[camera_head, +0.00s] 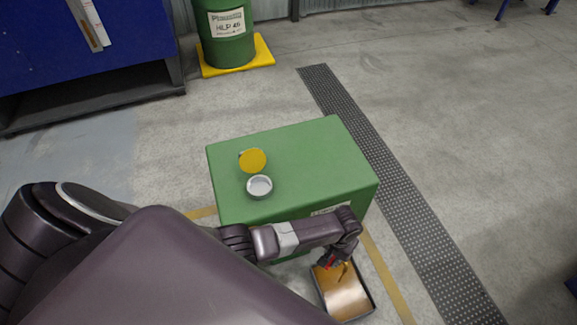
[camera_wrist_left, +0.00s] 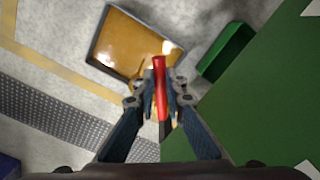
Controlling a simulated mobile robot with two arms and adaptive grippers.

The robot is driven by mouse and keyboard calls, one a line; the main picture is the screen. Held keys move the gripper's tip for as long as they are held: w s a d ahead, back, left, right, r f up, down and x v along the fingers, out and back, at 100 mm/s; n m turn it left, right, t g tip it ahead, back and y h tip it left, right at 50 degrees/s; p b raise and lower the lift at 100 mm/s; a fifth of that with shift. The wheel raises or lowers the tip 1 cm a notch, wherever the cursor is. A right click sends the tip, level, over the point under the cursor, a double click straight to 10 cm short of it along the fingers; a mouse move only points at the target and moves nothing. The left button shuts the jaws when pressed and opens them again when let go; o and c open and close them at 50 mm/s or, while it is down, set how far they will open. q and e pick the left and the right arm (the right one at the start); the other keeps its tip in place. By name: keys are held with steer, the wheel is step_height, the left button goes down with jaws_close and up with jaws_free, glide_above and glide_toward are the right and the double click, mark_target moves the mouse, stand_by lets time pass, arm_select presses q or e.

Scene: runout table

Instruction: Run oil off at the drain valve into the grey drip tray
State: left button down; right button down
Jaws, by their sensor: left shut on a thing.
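My left gripper (camera_head: 331,261) is at the front side of the green box-shaped tank (camera_head: 310,160), low down. In the left wrist view its fingers (camera_wrist_left: 160,88) are shut on the red lever (camera_wrist_left: 159,70) of the drain valve; the lever also shows in the head view (camera_head: 329,265). The valve body is mostly hidden by the gripper. The grey drip tray (camera_head: 368,290) stands on the floor below and holds golden-brown oil; it also shows in the left wrist view (camera_wrist_left: 97,38). A thin amber streak (camera_head: 343,271) shows above the tray, near the valve. My right gripper is not in view.
On the tank top are a yellow disc (camera_head: 252,160) and a pale round cup-like fitting (camera_head: 259,187). A floor grating (camera_head: 400,195) runs along the tank's right. A green drum (camera_head: 226,38) on a yellow base and a blue cabinet (camera_head: 60,60) stand behind.

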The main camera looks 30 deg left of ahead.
arm_select(q)
steer(key=shift+w+a+m, duration=0.15)
steer(key=shift+a+m, duration=0.2)
steer(key=shift+m, duration=0.25)
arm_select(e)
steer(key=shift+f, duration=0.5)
arm_select(q)
steer(key=shift+w+a+m, duration=0.15)
steer(key=shift+a+m, duration=0.3)
steer(key=shift+m, duration=0.4)
steer(key=shift+w+a+m, duration=0.15)
steer(key=shift+a+m, duration=0.3)
steer(key=shift+m, duration=0.4)
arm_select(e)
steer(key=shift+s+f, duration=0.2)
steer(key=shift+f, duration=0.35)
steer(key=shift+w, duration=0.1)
